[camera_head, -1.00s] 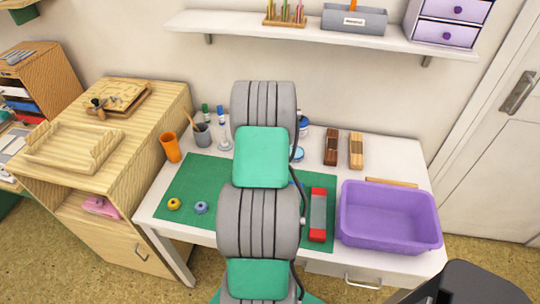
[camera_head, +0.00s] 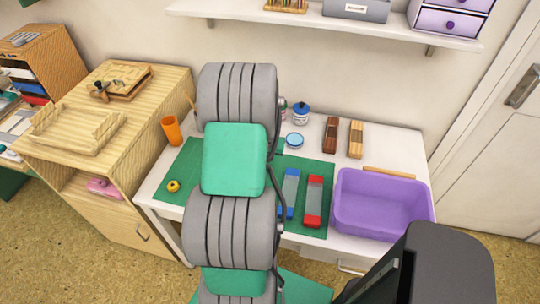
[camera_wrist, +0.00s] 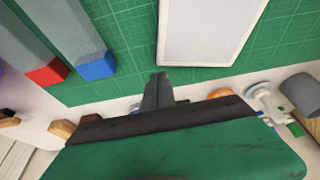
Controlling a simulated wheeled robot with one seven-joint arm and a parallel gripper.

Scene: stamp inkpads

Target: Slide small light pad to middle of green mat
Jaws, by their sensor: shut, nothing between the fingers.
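The green mat (camera_head: 180,192) lies on the white desk, partly hidden behind my arm. In the wrist view the mat (camera_wrist: 125,30) fills the upper part. A light, flat rectangular pad with a pale rim (camera_wrist: 205,30) lies on it, cut off by the top edge. It seems hidden by my arm in the head view. My gripper (camera_wrist: 160,78) is shut and empty, its tips by the pad's lower left corner in the picture. I cannot tell whether they touch it.
A blue-ended bar (camera_head: 290,190) and a red-ended bar (camera_head: 314,200) lie on the mat's right part. A purple bin (camera_head: 385,228) stands right of them. A yellow ring (camera_head: 173,186) is at the mat's left. An orange cup (camera_head: 171,130) stands behind it.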

